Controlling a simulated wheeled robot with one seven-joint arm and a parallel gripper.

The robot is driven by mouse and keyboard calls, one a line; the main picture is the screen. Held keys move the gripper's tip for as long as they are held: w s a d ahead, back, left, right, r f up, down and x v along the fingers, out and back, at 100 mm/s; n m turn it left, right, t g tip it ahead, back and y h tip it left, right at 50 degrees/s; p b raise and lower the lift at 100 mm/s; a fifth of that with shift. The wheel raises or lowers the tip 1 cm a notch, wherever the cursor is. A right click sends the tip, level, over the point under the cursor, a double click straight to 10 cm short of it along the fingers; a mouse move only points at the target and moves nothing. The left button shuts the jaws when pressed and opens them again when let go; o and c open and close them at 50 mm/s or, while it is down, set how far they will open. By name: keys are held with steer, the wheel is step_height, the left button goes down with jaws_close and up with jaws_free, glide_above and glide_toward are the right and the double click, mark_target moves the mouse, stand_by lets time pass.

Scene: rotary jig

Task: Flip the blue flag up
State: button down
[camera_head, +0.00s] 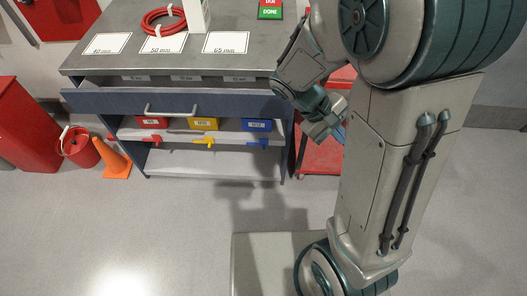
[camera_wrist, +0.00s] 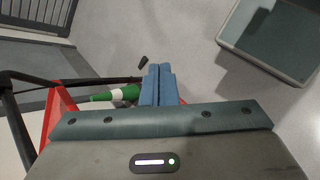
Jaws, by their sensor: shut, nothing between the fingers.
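The blue flag (camera_head: 263,143) is a small blue piece on the front edge of the shelf, below the blue bin (camera_head: 256,125). It looks roughly level in the head view, but it is too small to be sure of its tilt. A yellow flag (camera_head: 205,141) and a red flag (camera_head: 150,139) sit to its left on the same edge. My gripper (camera_head: 340,134) is right of the bench, apart from the blue flag. In the wrist view its blue fingers (camera_wrist: 158,84) are together and empty. The blue flag does not show in the wrist view.
A drawer (camera_head: 180,102) with a bar handle stands partly out above the bins. A red cart (camera_head: 318,150) is right of the bench; a green bottle (camera_wrist: 115,95) shows near it in the wrist view. An orange cone (camera_head: 115,160) is at left. The floor before the bench is clear.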

steer(key=w+a+f+n+t+h+b, duration=0.25)
steer(key=w+f+n+b, duration=0.2)
steer(key=f, duration=0.45)
steer(key=w+a+f+n+t+h+b, duration=0.1)
steer(key=w+f+n+t+h+b, duration=0.25)
steer(key=f+b, duration=0.4)
steer(key=w+a+f+n+t+h+b, duration=0.25)
steer(key=w+f+n+t+b, duration=0.2)
steer(key=f, duration=0.55)
steer(key=w+a+f+n+t+y+b, duration=0.1)
steer(key=a+f+n+t+y+b, duration=0.2)
steer(key=f, duration=0.6)
steer(key=w+a+f+n+t+y+b, duration=0.1)
steer(key=a+f+n+t+y+b, duration=0.3)
steer(key=f+n+y, duration=0.3)
steer(key=w+a+f+n+t+y+b, duration=0.1)
steer(key=a+f+n+t+y+b, duration=0.2)
steer(key=f, duration=0.8)
steer(key=a+n+t+y, duration=0.2)
steer(key=a+n, duration=0.1)
steer(key=n, duration=0.1)
steer(key=shift+f+t+b, duration=0.15)
steer(key=shift+t+b, duration=0.2)
